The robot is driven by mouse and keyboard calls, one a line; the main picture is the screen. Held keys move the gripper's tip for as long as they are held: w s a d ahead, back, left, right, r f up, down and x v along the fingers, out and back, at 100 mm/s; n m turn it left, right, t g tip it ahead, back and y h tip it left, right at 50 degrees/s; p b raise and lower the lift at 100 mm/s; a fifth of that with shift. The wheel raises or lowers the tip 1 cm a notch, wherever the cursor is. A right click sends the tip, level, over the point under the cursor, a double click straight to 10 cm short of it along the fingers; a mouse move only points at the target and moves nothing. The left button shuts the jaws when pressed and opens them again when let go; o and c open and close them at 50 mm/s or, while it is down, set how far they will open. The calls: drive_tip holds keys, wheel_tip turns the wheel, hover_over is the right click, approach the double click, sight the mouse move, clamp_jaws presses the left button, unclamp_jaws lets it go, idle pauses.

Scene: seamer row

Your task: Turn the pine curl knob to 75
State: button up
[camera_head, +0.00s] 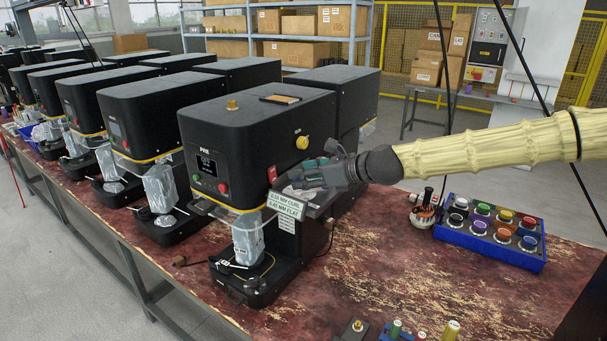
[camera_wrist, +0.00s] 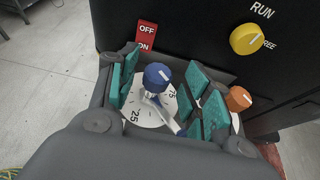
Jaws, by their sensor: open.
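The nearest black seamer (camera_head: 225,150) has a front label that seems to read PINE and a plate (camera_head: 286,205) reading CURL and FLAT. In the wrist view a blue knob (camera_wrist: 157,77) with a white mark stands over a white dial (camera_wrist: 150,115) showing 25 and 75. An orange knob (camera_wrist: 238,98) is to its right, partly hidden by my fingers. I cannot read which knob is named curl. My gripper (camera_wrist: 166,92), with teal pads, is open, one finger on each side of the blue knob, with gaps visible. In the head view my gripper (camera_head: 312,174) is at the seamer's side and hides the knobs.
A red OFF/ON switch (camera_wrist: 146,36) and a yellow RUN/FREE knob (camera_wrist: 246,39) are on the wall beyond my fingers. A blue tray (camera_head: 490,252) of coloured round pieces stands right on the red worn bench (camera_head: 400,290). Other seamers stand leftward.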

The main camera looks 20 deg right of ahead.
drive_tip(key=shift+w+a+f, duration=0.15)
drive_tip(key=shift+w+a, duration=0.1)
drive_tip(key=shift+w, duration=0.05)
drive_tip(key=shift+c, duration=0.5)
drive_tip(key=c, duration=0.9)
drive_tip(key=shift+c, duration=0.2)
